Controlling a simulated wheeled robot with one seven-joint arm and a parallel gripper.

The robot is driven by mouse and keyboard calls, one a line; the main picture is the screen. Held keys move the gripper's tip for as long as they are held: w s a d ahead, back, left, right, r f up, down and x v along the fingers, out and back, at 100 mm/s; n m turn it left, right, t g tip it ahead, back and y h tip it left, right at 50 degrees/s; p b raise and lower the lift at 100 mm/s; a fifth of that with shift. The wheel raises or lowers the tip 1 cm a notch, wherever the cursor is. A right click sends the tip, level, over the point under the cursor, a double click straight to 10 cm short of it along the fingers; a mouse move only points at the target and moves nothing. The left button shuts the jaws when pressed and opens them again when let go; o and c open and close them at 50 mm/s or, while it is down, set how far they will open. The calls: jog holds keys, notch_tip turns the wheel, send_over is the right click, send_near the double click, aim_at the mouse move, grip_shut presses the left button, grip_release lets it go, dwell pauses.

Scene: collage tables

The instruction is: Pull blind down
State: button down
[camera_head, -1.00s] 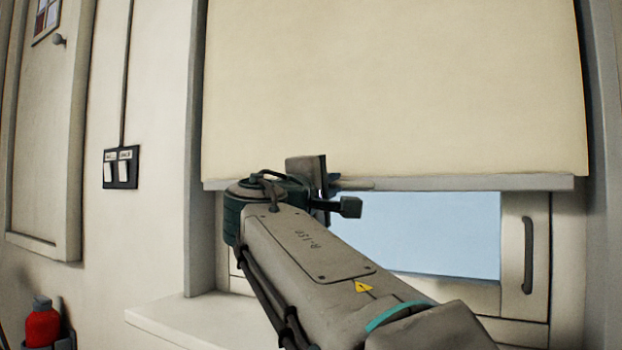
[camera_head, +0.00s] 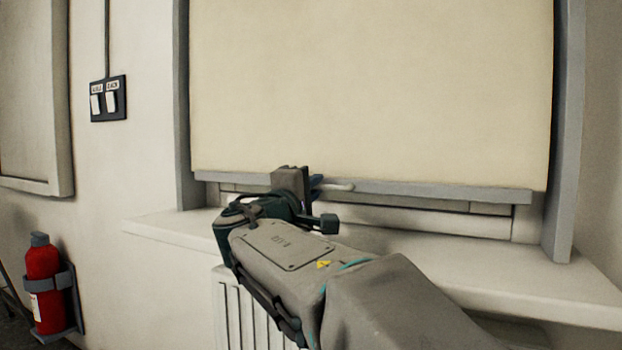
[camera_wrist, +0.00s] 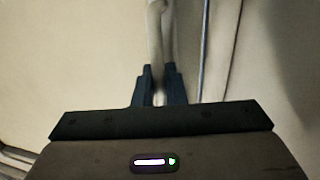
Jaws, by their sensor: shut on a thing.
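The cream blind (camera_head: 370,90) covers nearly all of the window in the head view. Its grey bottom bar (camera_head: 440,190) hangs a little above the sill, with a narrow gap of window frame showing below. A pale handle (camera_head: 338,187) sticks out from the bar. My gripper (camera_head: 306,190) is at the bar, left of its middle, shut on the handle; my own wrist partly hides the grip. In the wrist view the dark fingers (camera_wrist: 160,88) close around the pale handle (camera_wrist: 156,40), with the blind (camera_wrist: 70,60) beside them.
The white window sill (camera_head: 170,228) runs below the blind, with a white radiator (camera_head: 240,310) under it. A red fire extinguisher (camera_head: 43,285) hangs on the wall at lower left. A switch panel (camera_head: 108,99) and a wall cabinet or door (camera_head: 35,90) are at left.

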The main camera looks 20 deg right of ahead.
jog(key=shift+f, duration=0.4)
jog(key=c, duration=1.6)
grip_release()
jog(key=shift+r, duration=0.1)
jog(key=shift+s+a, duration=0.2)
jog(key=shift+a, duration=0.05)
jog(key=p+v, duration=0.3)
jog(key=v, duration=1)
jog(key=shift+s, duration=0.15)
